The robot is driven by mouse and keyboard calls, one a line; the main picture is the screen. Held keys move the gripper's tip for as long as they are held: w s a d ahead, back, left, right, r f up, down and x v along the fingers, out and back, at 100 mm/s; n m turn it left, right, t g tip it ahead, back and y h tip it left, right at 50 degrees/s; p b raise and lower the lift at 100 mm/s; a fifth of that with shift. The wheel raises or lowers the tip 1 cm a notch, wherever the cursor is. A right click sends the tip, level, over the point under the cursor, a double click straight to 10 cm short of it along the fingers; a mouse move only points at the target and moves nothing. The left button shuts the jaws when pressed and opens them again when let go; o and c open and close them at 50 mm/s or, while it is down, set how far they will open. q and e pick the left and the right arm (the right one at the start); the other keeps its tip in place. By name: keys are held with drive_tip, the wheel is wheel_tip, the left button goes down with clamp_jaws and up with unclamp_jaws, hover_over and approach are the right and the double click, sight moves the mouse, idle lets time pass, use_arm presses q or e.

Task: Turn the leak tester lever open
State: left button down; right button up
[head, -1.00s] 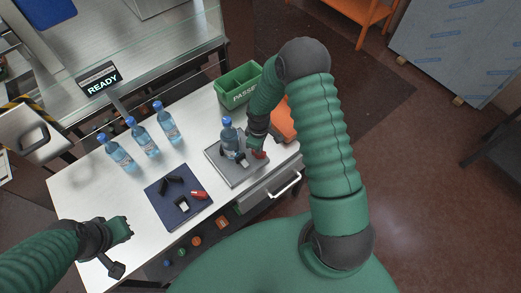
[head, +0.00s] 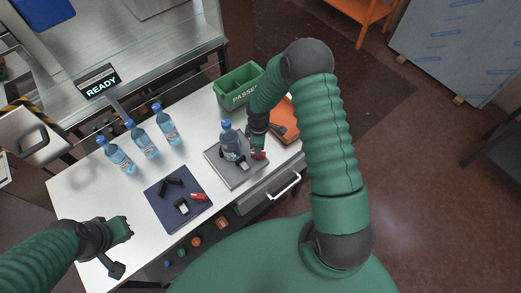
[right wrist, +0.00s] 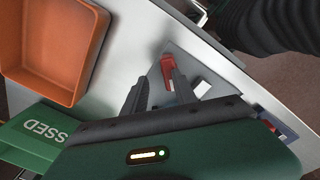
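The leak tester (head: 222,170) is a grey plate on the right part of the white table, with a blue-capped bottle (head: 230,143) upright on it. Its red lever (head: 258,155) is at the plate's right side; it also shows in the right wrist view (right wrist: 167,66). My right gripper (head: 258,148) is low over the lever. In the right wrist view its fingers (right wrist: 160,78) are apart, with the red lever at or just beyond the tips; contact is unclear. My left gripper (head: 127,229) is over the table's front left, away from the tester; its finger gap is too small to tell.
Three bottles (head: 143,139) stand at the back left. A dark blue mat (head: 160,208) holds black parts and a red-handled item. A green "PASSED" bin (head: 238,88) and an orange tray (right wrist: 52,45) are behind and right of the tester. A "READY" sign (head: 98,80) stands at the back.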

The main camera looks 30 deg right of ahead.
drive_tip(key=p, duration=0.1)
drive_tip(key=w+r+p, duration=0.1)
drive_tip(key=shift+w+a+r+p, duration=0.1)
drive_tip(key=shift+w+r+p, duration=0.15)
drive_tip(key=shift+p, duration=0.1)
use_arm(q)
wheel_tip(320, 180, up, 15)
drive_tip(key=w+p, duration=0.2)
drive_tip(key=p, duration=1.1)
drive_tip(key=shift+d, duration=0.2)
use_arm(e)
wheel_tip(320, 180, up, 16)
drive_tip(key=shift+s, duration=0.35)
use_arm(q)
drive_tip(key=shift+a+r, duration=0.1)
drive_tip(key=shift+a, duration=0.05)
use_arm(e)
drive_tip(key=shift+a+r, duration=0.1)
use_arm(q)
drive_tip(key=shift+w, duration=0.1)
